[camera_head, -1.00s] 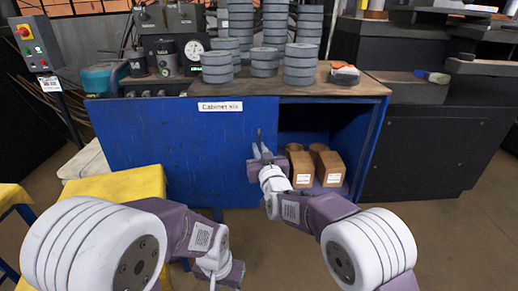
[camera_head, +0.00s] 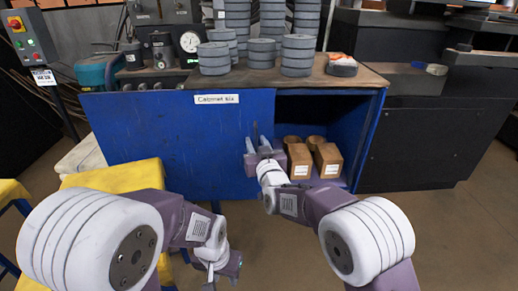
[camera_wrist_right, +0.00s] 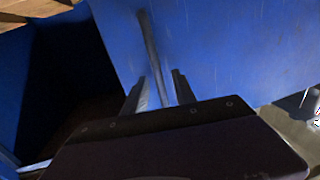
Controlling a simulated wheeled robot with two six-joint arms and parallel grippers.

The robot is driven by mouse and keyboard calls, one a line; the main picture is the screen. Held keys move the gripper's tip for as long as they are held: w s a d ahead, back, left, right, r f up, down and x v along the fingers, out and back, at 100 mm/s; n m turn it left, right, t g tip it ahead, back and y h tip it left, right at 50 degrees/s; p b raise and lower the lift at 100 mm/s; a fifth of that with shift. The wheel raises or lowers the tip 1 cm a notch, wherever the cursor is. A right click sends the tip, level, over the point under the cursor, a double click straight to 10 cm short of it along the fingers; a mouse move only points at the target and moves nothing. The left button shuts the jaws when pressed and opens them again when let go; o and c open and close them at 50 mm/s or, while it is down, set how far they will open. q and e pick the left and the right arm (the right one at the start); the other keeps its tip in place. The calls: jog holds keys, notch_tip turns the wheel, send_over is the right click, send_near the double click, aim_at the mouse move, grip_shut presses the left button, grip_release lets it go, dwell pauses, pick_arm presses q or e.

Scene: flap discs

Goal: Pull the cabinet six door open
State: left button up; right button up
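The blue cabinet six door (camera_head: 185,150) carries a white label (camera_head: 217,99) and fills the left and middle of the cabinet front. It also shows in the right wrist view (camera_wrist_right: 235,45). A thin dark upright handle (camera_head: 255,130) is near its right edge; in the right wrist view the handle (camera_wrist_right: 150,45) runs down between my fingers. My right gripper (camera_head: 257,146) is at the handle, its fingers (camera_wrist_right: 160,88) apart on either side; I cannot tell whether either touches it. My left gripper (camera_head: 221,266) is low in front of the door, away from it; its fingers are unclear.
Right of the door, an open compartment (camera_head: 345,115) holds brown boxes (camera_head: 327,160) and round brown pieces. Stacks of grey discs (camera_head: 297,55) stand on the cabinet top. A yellow-topped stand (camera_head: 115,177) is at the left. Floor (camera_head: 440,220) is clear at the right.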

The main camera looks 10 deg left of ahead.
jog(key=v, duration=0.8)
jog(key=shift+p, duration=0.45)
jog(key=shift+s+d, duration=0.1)
